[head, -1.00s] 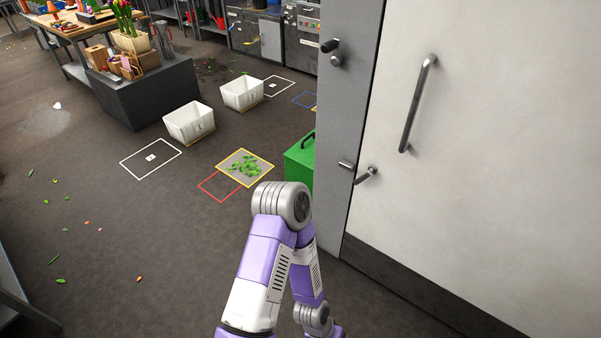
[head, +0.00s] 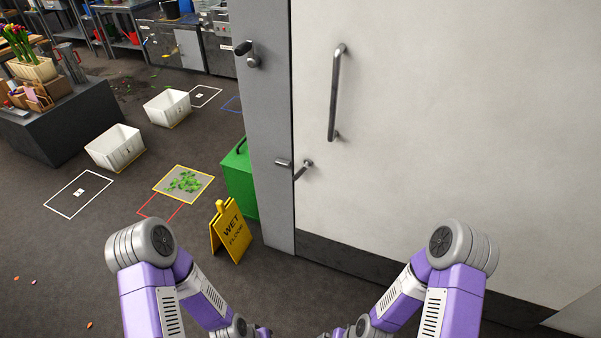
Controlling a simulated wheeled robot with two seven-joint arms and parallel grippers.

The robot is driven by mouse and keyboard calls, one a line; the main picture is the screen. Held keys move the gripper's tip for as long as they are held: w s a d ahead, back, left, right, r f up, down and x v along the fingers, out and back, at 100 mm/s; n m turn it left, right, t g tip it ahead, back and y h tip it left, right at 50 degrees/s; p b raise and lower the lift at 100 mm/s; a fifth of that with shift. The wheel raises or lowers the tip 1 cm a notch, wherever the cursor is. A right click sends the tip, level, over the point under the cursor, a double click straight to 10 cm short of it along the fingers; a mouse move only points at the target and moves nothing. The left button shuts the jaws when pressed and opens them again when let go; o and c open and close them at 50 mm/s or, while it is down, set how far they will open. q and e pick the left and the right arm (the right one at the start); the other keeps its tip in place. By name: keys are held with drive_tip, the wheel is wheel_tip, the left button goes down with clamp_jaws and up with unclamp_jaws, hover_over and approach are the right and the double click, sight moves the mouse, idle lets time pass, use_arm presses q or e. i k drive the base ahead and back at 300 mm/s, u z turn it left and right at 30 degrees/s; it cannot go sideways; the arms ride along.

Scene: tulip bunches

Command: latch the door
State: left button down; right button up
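The large pale door (head: 430,130) fills the right of the head view and sits against a grey frame post (head: 268,120). A vertical bar handle (head: 335,92) is on the door. Lower down, a small lever latch (head: 303,169) sits at the door's edge, tilted down to the left. A short metal catch (head: 283,162) is beside it on the post. Another dark-tipped lever (head: 246,50) is higher on the post. Both my arms come up from the bottom edge, below and in front of the door. Their grippers are not visible.
A yellow wet-floor sign (head: 229,232) stands on the floor left of the door, near a green box (head: 238,180). White bins (head: 115,147) and taped floor squares lie further left. A dark plinth (head: 50,125) stands at far left.

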sight(307, 163)
drive_tip(key=z, duration=0.7)
drive_tip(key=i, duration=1.15)
drive_tip(key=u, duration=0.15)
